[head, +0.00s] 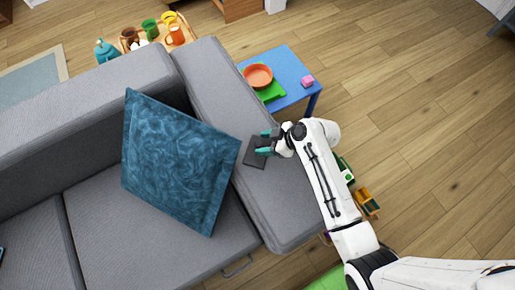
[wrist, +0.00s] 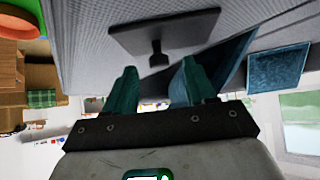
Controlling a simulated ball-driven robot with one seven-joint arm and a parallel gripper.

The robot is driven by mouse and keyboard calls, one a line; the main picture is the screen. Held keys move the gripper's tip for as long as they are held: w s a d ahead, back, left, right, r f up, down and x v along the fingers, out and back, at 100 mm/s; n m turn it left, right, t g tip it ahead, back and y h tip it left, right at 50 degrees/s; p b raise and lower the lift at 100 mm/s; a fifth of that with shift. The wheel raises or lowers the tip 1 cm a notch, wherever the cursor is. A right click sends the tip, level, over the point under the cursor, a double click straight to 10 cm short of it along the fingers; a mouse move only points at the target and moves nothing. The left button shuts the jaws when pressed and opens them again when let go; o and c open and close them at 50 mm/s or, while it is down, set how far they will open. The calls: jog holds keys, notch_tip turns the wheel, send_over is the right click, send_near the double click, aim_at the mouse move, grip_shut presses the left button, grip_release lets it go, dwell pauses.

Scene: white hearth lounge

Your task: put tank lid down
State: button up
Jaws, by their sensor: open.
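The tank lid (head: 255,152) is a flat dark square plate lying on the grey sofa's armrest. In the wrist view the lid (wrist: 190,34) shows its dark knob, which points toward my gripper. My gripper (head: 266,143) is at the lid in the head view and hides part of it. In the wrist view the teal fingers of my gripper (wrist: 157,82) are spread, with nothing between them. The knob sits just beyond the fingertips and looks clear of them. No tank can be made out.
A blue cushion (head: 178,163) leans on the grey sofa (head: 110,95), left of the lid. Wooden floor (head: 420,100) is open to the right.

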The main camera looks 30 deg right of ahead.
jog(key=shift+x, duration=0.95)
grip_shut()
